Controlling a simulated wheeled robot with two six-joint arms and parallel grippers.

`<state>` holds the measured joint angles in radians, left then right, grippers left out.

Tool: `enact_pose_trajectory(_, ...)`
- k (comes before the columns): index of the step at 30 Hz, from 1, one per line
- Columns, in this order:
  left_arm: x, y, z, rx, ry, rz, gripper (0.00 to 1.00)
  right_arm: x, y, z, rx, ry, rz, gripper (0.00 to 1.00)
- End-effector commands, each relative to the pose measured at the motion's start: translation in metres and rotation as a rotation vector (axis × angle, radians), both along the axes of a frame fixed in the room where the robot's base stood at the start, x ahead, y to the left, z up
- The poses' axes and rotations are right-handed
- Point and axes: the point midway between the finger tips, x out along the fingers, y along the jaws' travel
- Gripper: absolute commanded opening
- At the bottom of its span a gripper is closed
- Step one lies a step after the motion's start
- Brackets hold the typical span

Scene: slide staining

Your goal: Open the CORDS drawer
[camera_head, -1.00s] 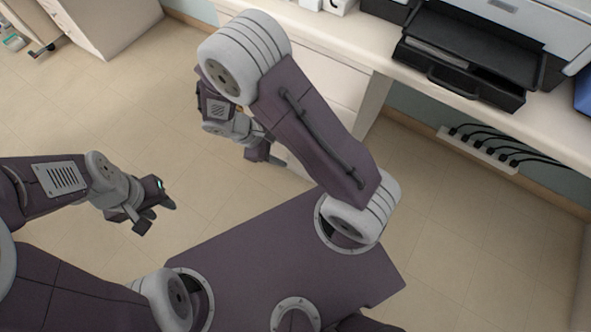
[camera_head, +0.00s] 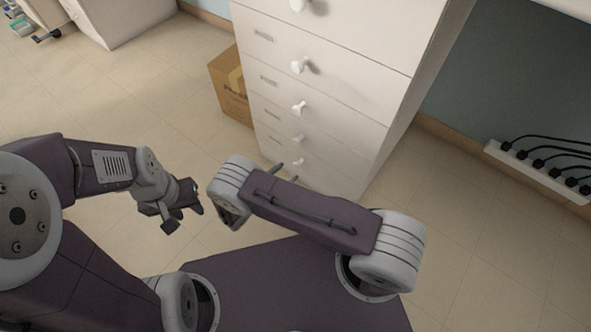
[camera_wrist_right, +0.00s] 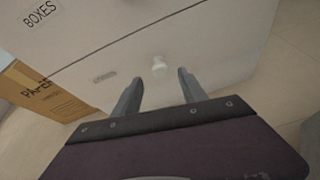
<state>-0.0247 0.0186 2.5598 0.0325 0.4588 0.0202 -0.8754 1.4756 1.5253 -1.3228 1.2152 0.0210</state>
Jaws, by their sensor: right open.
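A white drawer cabinet (camera_head: 335,85) with several stacked drawers and round white knobs stands in front of me. Its drawer fronts look flush in the head view. No label reading CORDS is legible. In the right wrist view one drawer label reads BOXES (camera_wrist_right: 41,13); below it is a drawer with a white knob (camera_wrist_right: 159,66) and an unreadable label plate (camera_wrist_right: 104,77). My right gripper (camera_wrist_right: 158,78) is open, its fingers pointing at this knob, which shows between the tips. In the head view it (camera_head: 287,168) is partly hidden behind my arm. My left gripper (camera_head: 184,218) is open and empty above the floor.
A cardboard box (camera_head: 231,86) stands against the cabinet's left side. A power strip (camera_head: 540,172) with black plugs is on the wall at right. The floor left of the cabinet is mostly clear; another pale cabinet (camera_head: 125,20) stands at the far left.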

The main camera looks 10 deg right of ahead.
Motion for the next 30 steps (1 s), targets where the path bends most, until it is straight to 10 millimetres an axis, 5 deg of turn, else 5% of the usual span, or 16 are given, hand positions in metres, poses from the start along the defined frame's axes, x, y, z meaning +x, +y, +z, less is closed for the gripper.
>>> enact_pose_trajectory(6, 0.000, 0.000, -0.032, 0.000, 0.001, 0.000, 0.36, 0.024, -0.032, -0.023, 0.001, 0.000, -0.006, 0.50)
enact_pose_trajectory(18, 0.000, 0.000, -0.036, 0.000, 0.001, 0.000, 0.36, 0.034, -0.042, -0.022, 0.001, 0.001, -0.002, 0.50)
enact_pose_trajectory(24, 0.000, 0.000, -0.036, 0.000, 0.001, 0.000, 0.36, 0.033, -0.042, -0.023, 0.001, 0.001, -0.002, 0.00)
enact_pose_trajectory(30, 0.000, 0.000, -0.036, 0.000, 0.001, 0.000, 0.36, 0.033, -0.042, -0.023, 0.002, 0.000, -0.002, 0.00)
